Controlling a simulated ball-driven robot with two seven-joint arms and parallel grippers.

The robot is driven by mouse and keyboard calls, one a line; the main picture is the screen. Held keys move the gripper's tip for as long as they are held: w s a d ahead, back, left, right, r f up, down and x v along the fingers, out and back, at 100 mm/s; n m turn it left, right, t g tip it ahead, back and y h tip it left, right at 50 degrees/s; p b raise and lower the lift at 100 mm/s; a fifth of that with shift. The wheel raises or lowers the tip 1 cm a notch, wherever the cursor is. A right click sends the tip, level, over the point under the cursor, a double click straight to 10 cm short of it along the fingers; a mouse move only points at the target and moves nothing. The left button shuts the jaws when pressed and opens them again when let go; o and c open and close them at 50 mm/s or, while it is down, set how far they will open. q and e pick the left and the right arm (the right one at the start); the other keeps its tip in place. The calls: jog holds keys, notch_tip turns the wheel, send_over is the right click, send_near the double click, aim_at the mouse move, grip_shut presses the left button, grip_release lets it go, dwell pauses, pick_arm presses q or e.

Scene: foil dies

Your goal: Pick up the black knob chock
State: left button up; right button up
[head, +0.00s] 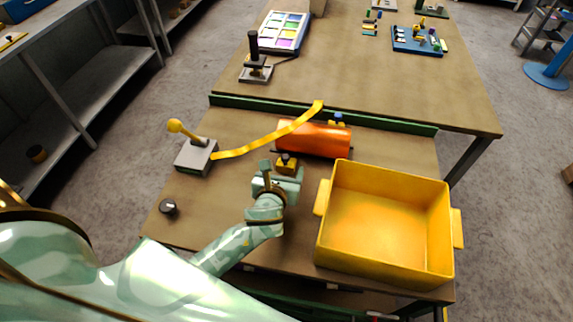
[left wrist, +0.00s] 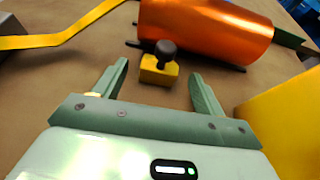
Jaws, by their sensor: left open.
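The black knob chock (head: 287,164) is a small yellow block with a black knob on top. It sits on the table against or close to the near side of the orange roll (head: 316,140). In the left wrist view the chock (left wrist: 158,72) shows upright ahead, roughly centred between the finger tips, and the orange roll (left wrist: 205,30) lies behind it. My left gripper (head: 281,172) is open and empty, with one finger to each side of the chock's near end; contact cannot be told. My right gripper is out of view.
A yellow bin (head: 385,178) stands close on the right. A yellow strip (head: 265,142) runs left from the roll to a grey block with a yellow-knobbed lever (head: 195,157). A dark round knob (head: 168,207) lies near the left edge. A green rail (head: 235,102) crosses behind.

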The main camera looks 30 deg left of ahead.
aim_at(285, 167)
pick_arm(q)
jog(key=x, duration=0.3)
jog(key=shift+w+f+b, duration=0.25)
jog(key=shift+b, duration=0.15)
jog(key=shift+a+r, duration=0.1)
jog(key=c, duration=1.1)
